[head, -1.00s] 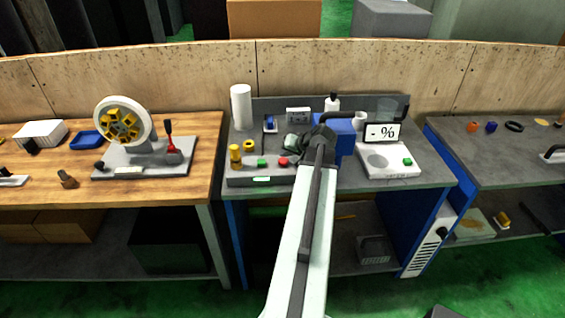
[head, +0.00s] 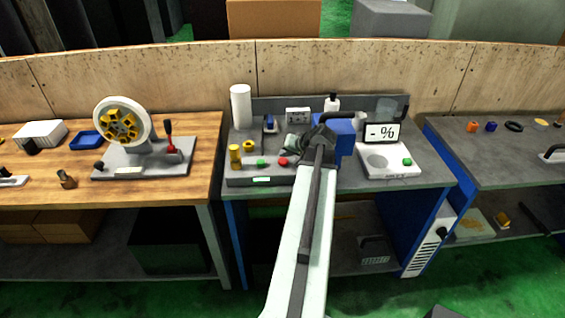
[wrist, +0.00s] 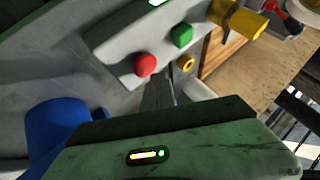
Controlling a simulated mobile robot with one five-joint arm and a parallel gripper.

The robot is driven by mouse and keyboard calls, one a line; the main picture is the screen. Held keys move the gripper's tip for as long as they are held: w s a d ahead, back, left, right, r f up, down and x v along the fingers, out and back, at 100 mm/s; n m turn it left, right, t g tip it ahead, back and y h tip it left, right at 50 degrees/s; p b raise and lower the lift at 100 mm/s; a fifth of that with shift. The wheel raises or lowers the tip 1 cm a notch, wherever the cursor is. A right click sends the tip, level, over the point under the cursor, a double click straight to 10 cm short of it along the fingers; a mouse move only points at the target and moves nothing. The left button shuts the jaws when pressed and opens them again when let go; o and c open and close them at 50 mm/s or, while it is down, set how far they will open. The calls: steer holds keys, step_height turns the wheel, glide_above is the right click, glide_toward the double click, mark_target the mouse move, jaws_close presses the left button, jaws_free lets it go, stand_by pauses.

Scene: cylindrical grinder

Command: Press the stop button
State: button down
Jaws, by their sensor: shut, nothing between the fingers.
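The red stop button (head: 283,161) sits on the grey control box at the front of the middle bench, right of a green button (head: 261,163). In the wrist view the red button (wrist: 145,64) is a round cap on the sloping box, with the green button (wrist: 182,35) beyond it. My gripper (wrist: 163,85) is shut and empty. Its dark fingertips are close to the red button, just right of and below it in the wrist view. Whether they touch the box cannot be told. In the head view my gripper (head: 295,143) is just above and right of the red button.
A blue block (head: 342,138) is behind my wrist. A scale with a display (head: 382,133) is at right. A white cylinder (head: 241,106) stands at back left.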

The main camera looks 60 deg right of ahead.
mark_target(285, 161)
steer(key=shift+f, duration=0.1)
steer(key=shift+w+f+b, duration=0.1)
steer(key=shift+f+b, duration=0.2)
steer(key=shift+b, duration=0.1)
steer(key=shift+f+b, duration=0.6)
stand_by(0.7)
steer(key=shift+r, duration=0.15)
steer(key=shift+r+p, duration=0.85)
steer(key=shift+p, duration=0.15)
step_height(285, 161, up, 5)
steer(key=p, duration=0.5)
steer(key=shift+r, duration=0.15)
